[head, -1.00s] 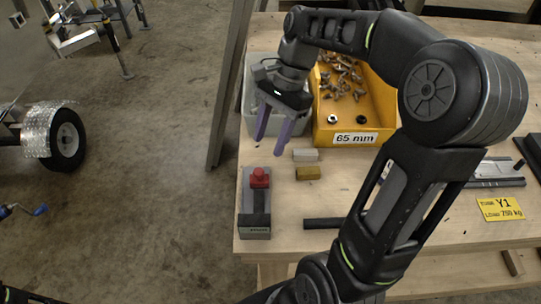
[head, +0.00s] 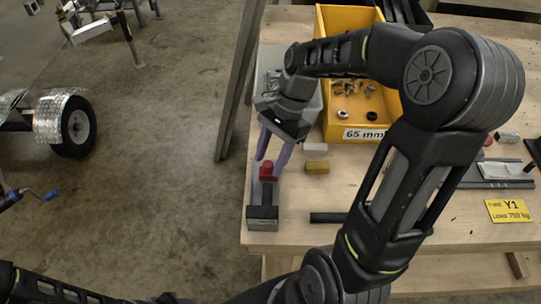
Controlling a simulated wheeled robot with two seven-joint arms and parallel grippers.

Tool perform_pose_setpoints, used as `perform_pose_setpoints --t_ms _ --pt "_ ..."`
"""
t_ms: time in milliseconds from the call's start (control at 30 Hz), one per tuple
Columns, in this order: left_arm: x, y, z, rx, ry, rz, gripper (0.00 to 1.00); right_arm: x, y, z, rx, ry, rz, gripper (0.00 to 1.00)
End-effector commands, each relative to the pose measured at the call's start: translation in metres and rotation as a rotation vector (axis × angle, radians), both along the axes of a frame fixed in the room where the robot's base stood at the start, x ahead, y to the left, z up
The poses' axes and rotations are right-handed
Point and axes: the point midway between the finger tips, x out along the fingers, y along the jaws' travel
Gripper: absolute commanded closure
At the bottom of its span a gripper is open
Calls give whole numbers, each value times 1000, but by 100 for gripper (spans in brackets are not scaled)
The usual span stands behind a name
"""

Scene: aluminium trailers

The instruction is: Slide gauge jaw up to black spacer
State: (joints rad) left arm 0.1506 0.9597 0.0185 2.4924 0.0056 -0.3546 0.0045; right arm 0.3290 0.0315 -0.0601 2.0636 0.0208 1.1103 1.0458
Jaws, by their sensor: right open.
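A dark grey block-like device with a red knob (head: 267,171) and a pale front plate (head: 262,224) stands at the table's left front edge. A silver rail device (head: 490,172) lies at the right, partly behind my arm; I cannot tell which device is the gauge or pick out its jaw. A black bar (head: 327,217) lies flat near the front edge; whether it is the spacer is unclear. My right gripper (head: 271,159) is open, its two purple fingers pointing down just above and behind the red knob. Contact with the knob cannot be told. My left gripper is not in view.
A yellow bin (head: 366,134) marked 65 mm holds metal parts; a grey bin (head: 308,120) stands left of it. A brass block (head: 317,167) and a pale block (head: 317,150) lie before them. A yellow plate (head: 511,211) lies front right. My right arm covers the table's middle.

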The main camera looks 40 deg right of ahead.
Motion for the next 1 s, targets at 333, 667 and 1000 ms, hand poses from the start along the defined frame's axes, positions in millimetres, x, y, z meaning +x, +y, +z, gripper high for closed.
perform_pose_setpoints --t_ms 333,667,1000 --pt "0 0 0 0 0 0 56 0 0 0 0 -1 0 68" --pt "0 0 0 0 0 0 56 0 0 0 0 -1 0 95" --pt "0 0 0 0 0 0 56 0 0 1 -1 -1 0 100"
